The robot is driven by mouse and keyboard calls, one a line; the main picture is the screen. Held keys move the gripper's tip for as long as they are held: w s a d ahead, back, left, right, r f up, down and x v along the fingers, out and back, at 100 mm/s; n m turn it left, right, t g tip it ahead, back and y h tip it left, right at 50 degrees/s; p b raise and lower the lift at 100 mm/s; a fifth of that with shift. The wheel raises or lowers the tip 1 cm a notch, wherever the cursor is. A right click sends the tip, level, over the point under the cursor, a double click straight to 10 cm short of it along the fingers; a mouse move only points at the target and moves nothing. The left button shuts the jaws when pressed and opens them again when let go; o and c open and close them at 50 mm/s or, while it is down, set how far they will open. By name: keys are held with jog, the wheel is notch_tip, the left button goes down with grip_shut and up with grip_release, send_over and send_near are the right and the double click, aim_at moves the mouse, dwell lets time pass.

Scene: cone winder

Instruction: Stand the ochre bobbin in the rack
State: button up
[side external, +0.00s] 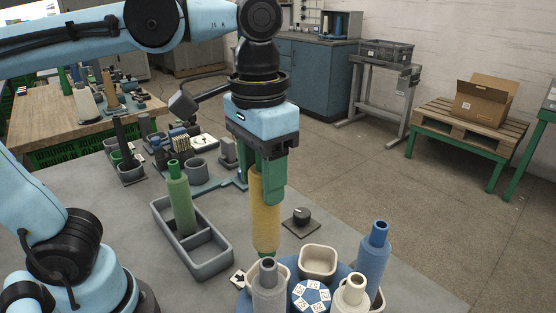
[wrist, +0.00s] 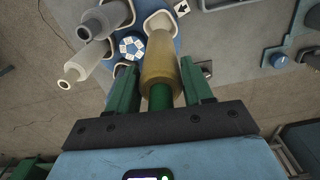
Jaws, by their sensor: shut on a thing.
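The rack is a blue round stand (side external: 337,272) with pale cups and number labels (side external: 312,296). One pale cup (side external: 318,261) looks empty. The bobbin's lower end is near the rack's rear, partly behind a grey bobbin (side external: 268,290); I cannot tell whether it touches a cup.
A cream bobbin (side external: 352,292) and a blue bobbin (side external: 373,255) stand in the rack close by. A grey tray (side external: 213,265) holds a green bobbin (side external: 181,200). A black knob (side external: 302,216) sits behind the rack. Cups and small parts crowd the table's back left.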

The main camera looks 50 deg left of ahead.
jog(key=shift+r, duration=3.05)
jog(key=s+a+f+n, duration=0.2)
jog(key=a+f, duration=0.4)
jog(key=a, duration=0.1)
jog(key=s+a+f+n, duration=0.2)
jog(key=a+f, duration=0.3)
jog(key=a, duration=0.3)
jog(key=shift+s+f+n, duration=0.3)
jog(key=shift+s+f, duration=0.1)
jog(key=shift+f, duration=0.1)
